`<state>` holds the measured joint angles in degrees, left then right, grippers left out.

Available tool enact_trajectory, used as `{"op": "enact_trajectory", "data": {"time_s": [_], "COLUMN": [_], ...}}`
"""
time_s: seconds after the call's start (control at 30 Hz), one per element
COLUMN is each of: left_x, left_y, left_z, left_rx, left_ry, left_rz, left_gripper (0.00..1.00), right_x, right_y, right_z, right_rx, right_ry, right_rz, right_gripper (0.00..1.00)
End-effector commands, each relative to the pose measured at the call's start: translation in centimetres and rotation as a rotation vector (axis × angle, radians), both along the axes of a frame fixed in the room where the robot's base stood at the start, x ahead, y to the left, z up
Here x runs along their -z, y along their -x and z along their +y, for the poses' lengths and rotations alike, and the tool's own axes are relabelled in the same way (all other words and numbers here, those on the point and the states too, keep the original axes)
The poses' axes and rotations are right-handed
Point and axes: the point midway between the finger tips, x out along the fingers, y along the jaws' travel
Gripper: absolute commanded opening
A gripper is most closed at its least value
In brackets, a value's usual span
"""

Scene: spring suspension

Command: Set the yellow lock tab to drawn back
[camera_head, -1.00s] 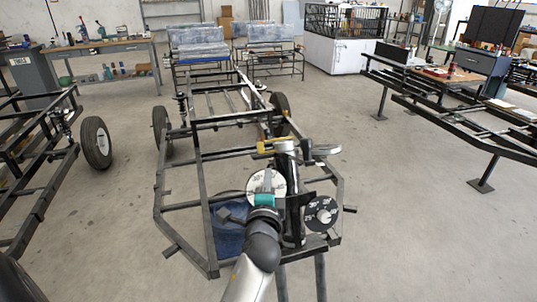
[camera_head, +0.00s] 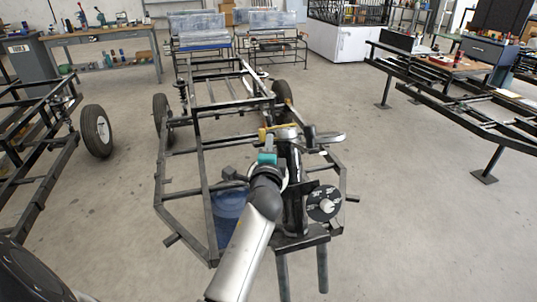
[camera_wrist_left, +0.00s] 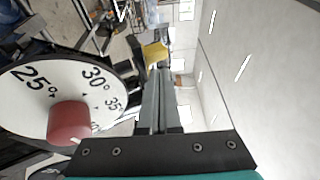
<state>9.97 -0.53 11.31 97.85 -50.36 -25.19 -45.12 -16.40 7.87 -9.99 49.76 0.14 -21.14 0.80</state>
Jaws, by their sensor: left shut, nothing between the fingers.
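The yellow lock tab (camera_head: 264,133) sits at the top of the black upright post (camera_head: 294,190) at the front of the near frame. Its yellow piece also shows in the left wrist view (camera_wrist_left: 155,52), just beyond my fingertips. My left gripper (camera_head: 269,143) is shut and empty, with its fingers pointing up at the tab's left end. The left wrist view shows the shut fingers (camera_wrist_left: 153,72) close to the yellow piece; I cannot tell whether they touch. My right gripper is not in view.
A white angle dial (camera_wrist_left: 100,75) with a red knob (camera_wrist_left: 69,123) is close beside the left fingers. A black dial (camera_head: 324,203) is right of the post, and a grey lever (camera_head: 328,138) is at its top. A blue bucket (camera_head: 229,205) stands behind my arm.

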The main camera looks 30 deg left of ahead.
Motion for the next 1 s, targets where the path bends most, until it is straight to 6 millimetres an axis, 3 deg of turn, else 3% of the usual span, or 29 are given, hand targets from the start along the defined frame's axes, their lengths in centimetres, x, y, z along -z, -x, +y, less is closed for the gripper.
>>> {"op": "enact_trajectory", "data": {"time_s": [0.2,0.4,0.83,1.0], "left_x": [0.1,0.0,0.0,-0.1], "left_y": [-2.2,-3.0,-2.8,-2.1], "left_z": [1.3,1.8,1.9,2.6], "left_rx": [0.000,0.000,0.000,-0.002], "left_ry": [-0.001,-0.001,0.000,0.001], "left_rz": [-0.001,-0.001,0.000,0.000], "left_gripper": [0.00,0.00,0.00,0.00], "right_x": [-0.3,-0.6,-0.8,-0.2], "right_y": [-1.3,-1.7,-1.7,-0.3], "right_z": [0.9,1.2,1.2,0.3], "right_rx": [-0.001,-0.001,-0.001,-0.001], "right_ry": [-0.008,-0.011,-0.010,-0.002], "right_rz": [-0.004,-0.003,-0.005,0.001], "right_gripper": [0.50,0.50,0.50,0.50]}}
